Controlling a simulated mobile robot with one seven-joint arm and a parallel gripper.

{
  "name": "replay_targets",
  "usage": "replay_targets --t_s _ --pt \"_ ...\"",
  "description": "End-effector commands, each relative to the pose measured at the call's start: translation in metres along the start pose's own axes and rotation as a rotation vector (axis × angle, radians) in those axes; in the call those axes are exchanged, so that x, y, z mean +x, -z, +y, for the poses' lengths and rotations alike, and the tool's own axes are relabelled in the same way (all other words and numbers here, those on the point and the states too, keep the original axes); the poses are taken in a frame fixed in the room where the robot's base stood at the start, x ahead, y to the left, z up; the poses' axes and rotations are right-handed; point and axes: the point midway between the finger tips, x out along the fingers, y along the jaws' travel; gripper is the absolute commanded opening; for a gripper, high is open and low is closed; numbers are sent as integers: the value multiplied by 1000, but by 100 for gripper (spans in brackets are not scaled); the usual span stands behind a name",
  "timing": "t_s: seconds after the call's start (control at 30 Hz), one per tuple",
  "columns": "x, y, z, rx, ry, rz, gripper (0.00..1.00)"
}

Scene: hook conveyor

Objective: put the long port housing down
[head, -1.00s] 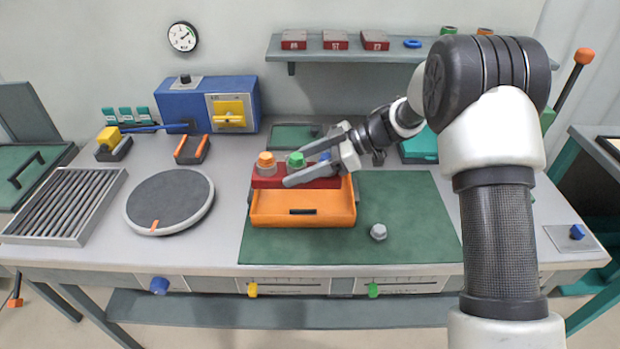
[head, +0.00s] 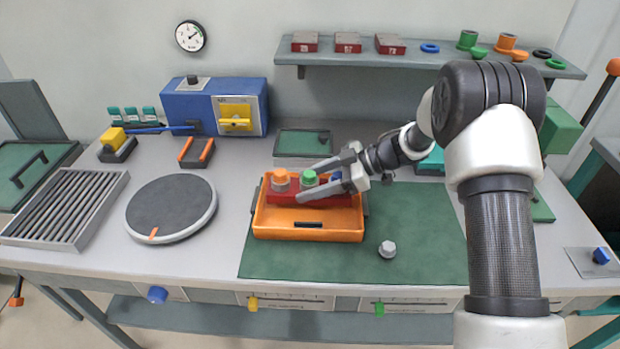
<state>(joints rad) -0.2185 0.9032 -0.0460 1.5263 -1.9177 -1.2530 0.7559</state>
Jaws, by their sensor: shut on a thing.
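The long port housing (head: 283,197) is a red block with an orange port (head: 281,178), a green port (head: 308,178) and a blue port, the last partly hidden by my gripper. My gripper (head: 304,181) reaches in from the right and is shut on the housing, with its fingers either side of the green port. The housing is over or in the orange tray (head: 300,234), towards its back side, roughly level. I cannot tell whether its underside touches the tray floor.
The tray stands on a green mat (head: 430,230), with a grey nut (head: 387,249) at its front right. A round turntable (head: 170,205) and a ridged rack (head: 65,205) are to the left. A blue machine (head: 205,105) stands behind. The mat's right part is clear.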

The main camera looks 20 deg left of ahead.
Motion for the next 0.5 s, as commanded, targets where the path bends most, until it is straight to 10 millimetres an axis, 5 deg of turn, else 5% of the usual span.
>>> replay_targets --t_s 0.5 --pt "16 -26 2 -6 -2 8 0"
